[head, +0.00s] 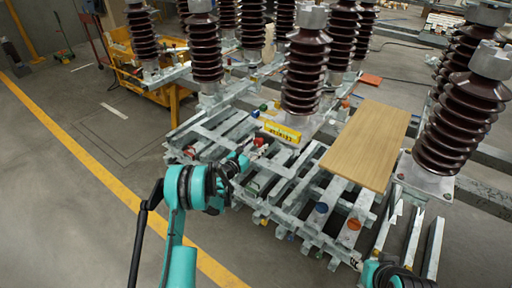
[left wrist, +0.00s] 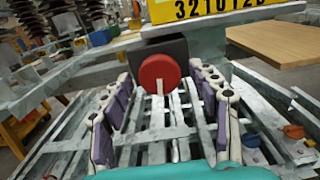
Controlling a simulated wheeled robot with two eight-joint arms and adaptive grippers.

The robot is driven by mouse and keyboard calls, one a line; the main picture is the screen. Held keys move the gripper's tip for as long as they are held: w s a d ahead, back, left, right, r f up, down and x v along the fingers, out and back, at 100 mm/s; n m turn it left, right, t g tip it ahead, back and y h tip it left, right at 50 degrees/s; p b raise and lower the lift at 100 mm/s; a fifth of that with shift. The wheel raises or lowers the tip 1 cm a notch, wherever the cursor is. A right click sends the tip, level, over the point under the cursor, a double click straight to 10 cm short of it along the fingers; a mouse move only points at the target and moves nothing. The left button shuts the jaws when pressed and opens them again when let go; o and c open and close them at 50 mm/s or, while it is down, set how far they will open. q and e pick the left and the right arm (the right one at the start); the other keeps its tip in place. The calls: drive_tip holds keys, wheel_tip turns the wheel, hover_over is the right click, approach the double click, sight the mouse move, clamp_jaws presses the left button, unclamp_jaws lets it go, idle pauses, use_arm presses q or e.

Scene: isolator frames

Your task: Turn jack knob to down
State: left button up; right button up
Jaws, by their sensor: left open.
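A round red knob (left wrist: 158,73) faces me in the left wrist view, in front of a dark box (left wrist: 176,48). A pale tab shows at its lower edge. In the head view the red knob (head: 260,141) is small, just in front of a yellow label. My left gripper (head: 243,160) is just in front of the knob. In the left wrist view the left gripper (left wrist: 161,76) is open, with one finger on each side of the knob and visible gaps between. Part of my right arm shows at the bottom right of the head view; its fingers are not seen.
The yellow number label (head: 282,132) is behind the knob. A wooden board (head: 369,145) lies on the metal frame to the right. Blue knob (head: 321,208) and orange knob (head: 353,224) sit at the front. Tall brown insulators (head: 306,72) stand behind.

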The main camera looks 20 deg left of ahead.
use_arm(q)
drive_tip(key=c, duration=1.2)
drive_tip(key=shift+o, duration=0.2)
